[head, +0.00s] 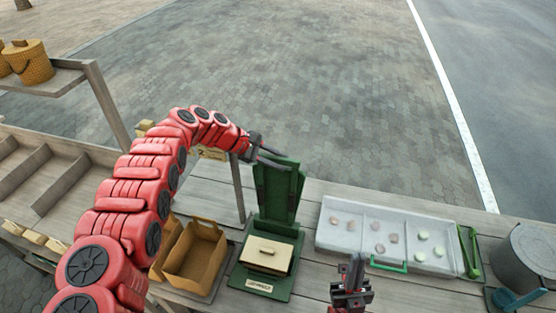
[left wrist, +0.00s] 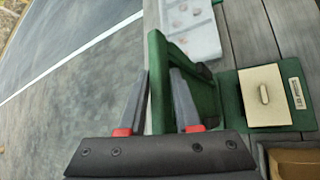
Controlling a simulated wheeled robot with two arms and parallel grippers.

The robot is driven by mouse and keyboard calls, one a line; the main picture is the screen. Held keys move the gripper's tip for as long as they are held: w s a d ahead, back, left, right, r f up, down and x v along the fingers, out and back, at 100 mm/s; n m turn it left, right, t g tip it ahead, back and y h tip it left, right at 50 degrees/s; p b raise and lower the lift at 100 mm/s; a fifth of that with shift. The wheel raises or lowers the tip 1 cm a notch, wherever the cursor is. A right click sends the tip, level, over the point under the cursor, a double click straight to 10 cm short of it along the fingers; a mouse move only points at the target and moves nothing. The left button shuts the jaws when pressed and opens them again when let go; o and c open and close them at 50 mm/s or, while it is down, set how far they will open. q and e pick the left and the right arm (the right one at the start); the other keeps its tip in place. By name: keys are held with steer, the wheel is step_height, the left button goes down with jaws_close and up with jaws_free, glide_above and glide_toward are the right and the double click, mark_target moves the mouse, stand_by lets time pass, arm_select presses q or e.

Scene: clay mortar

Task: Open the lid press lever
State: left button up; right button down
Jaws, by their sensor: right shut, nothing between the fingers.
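The green lid press has an upright green lever panel (head: 278,195) hinged at the back of its base (head: 282,287). A cream block with a small handle (head: 266,255) sits on the base in front of the panel. My left gripper (head: 276,158) is at the panel's top edge. In the left wrist view, its fingers (left wrist: 158,100) are apart, one on either side of the green panel's edge (left wrist: 157,60); firm contact cannot be told. The block also shows there (left wrist: 264,97). My right gripper (head: 354,272) is shut and empty, low in front of the tray.
A grey tray (head: 335,245) with pale round pieces in its compartments lies right of the press. Open cardboard boxes (head: 195,260) stand left of it. A grey pot (head: 525,262) is at the far right. A wooden shelf (head: 75,78) holds baskets at upper left.

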arm_select(q)
steer(key=shift+o, duration=1.1)
steer(key=shift+a+r, duration=0.2)
steer(key=shift+a, duration=0.1)
steer(key=b+v, duration=0.2)
steer(key=v, duration=0.4)
steer(key=shift+f+b, duration=0.1)
steer(key=shift+b, duration=0.25)
steer(key=v, duration=1)
steer(key=shift+a+r, duration=0.2)
steer(key=shift+r, duration=0.2)
steer(key=shift+s, duration=0.2)
